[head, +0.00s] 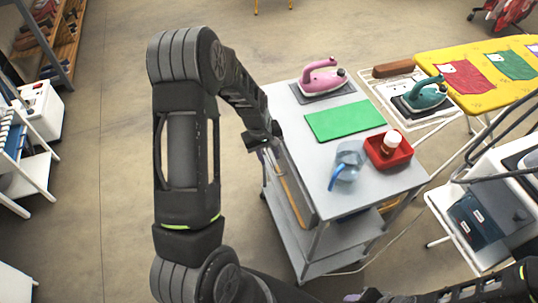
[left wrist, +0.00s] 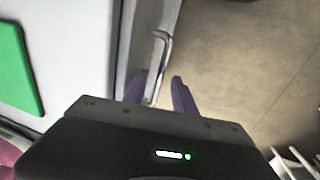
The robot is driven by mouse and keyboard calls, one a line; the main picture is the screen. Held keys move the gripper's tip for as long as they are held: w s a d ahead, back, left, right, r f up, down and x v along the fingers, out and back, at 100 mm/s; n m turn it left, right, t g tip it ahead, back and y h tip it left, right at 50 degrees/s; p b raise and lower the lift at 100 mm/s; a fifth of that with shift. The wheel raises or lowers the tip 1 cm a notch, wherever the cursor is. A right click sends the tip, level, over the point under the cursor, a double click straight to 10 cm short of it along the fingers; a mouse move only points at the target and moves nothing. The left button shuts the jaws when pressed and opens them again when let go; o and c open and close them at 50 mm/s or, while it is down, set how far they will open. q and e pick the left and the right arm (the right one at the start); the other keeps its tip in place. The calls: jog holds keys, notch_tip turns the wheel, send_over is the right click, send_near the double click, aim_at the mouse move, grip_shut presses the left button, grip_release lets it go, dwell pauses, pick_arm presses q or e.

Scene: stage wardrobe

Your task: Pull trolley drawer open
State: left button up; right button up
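The grey trolley (head: 285,118) stands right of centre in the head view. Its drawer front (head: 302,196) is on the left side, partly hidden by my left arm. In the left wrist view the silver bar handle (left wrist: 161,45) stands out from the pale drawer front (left wrist: 133,35). My left gripper (head: 268,143) is at this side of the trolley. Its two purple fingers (left wrist: 159,82) are apart, with the handle's near part between them; contact cannot be told. My right gripper (head: 358,297) shows only partly at the bottom edge of the head view.
On the trolley top are a pink iron (head: 322,76), a green mat (head: 345,120), a clear jug (head: 349,160) and a red tray (head: 402,155) with a bottle. A yellow ironing board (head: 470,90) stands to the right. The floor (head: 120,120) left of the trolley is clear.

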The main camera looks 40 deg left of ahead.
pick_arm(q)
jog(key=shift+w+f, duration=0.1)
jog(key=shift+f, duration=0.15)
grip_shut()
dwell(1.4)
